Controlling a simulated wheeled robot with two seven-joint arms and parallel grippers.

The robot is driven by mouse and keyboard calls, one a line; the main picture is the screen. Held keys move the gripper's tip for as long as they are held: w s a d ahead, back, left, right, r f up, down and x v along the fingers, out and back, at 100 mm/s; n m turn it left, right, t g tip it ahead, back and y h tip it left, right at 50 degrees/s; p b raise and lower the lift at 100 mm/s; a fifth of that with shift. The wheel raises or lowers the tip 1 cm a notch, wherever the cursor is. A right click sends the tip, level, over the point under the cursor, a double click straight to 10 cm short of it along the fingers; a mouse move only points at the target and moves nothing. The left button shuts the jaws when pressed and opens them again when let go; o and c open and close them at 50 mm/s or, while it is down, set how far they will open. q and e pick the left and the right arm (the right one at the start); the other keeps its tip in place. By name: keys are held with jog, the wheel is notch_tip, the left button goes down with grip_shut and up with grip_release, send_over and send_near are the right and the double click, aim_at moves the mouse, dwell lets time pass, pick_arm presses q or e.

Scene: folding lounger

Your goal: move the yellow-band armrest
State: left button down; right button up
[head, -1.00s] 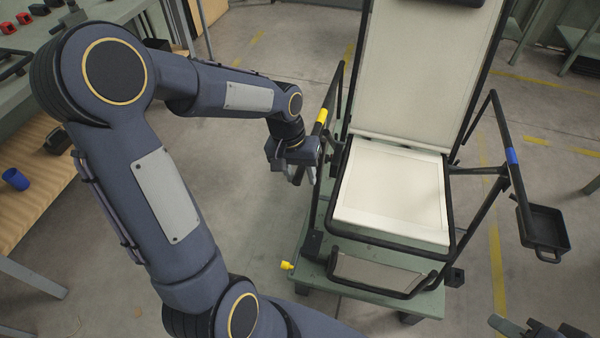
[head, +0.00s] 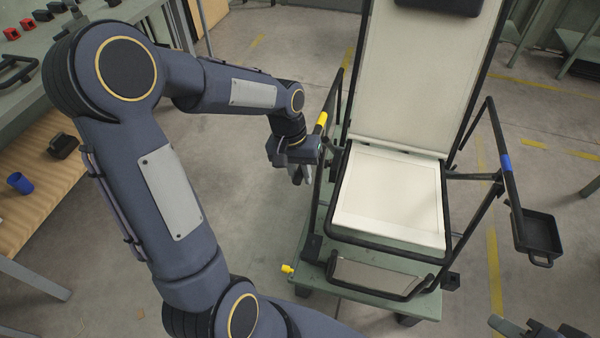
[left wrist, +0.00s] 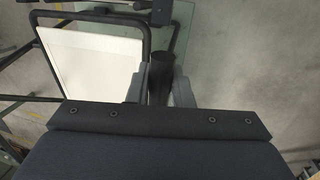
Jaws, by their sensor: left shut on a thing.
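The folding lounger (head: 390,200) has a cream seat and a tall cream back in a black tube frame. The yellow-band armrest (head: 321,121) is a black bar along its left side, with a yellow band near the middle. My left gripper (head: 302,172) is at this armrest, below the yellow band, and is shut on it. In the left wrist view the two fingers (left wrist: 159,88) press on both sides of a dark round bar, the armrest's end (left wrist: 158,78). The gripper body hides part of the armrest in the head view.
The blue-band armrest (head: 507,165) is on the lounger's right, with a black tray (head: 540,238) beside it. The lounger stands on a green platform (head: 300,262) with a yellow knob (head: 287,269). A bench with a blue cup (head: 19,183) is at left. The floor between is clear.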

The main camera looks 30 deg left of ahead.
pick_arm(q)
notch_tip(320, 180, up, 11)
jog(key=w+g+p, duration=0.2)
jog(key=p, duration=0.8)
jog(key=shift+w+a, duration=0.2)
jog(key=shift+a, duration=0.05)
jog(key=c, duration=1.3)
grip_release()
jog(key=shift+h, duration=0.3)
jog(key=v, duration=0.8)
jog(key=shift+d+b, duration=0.1)
jog(key=shift+b, duration=0.3)
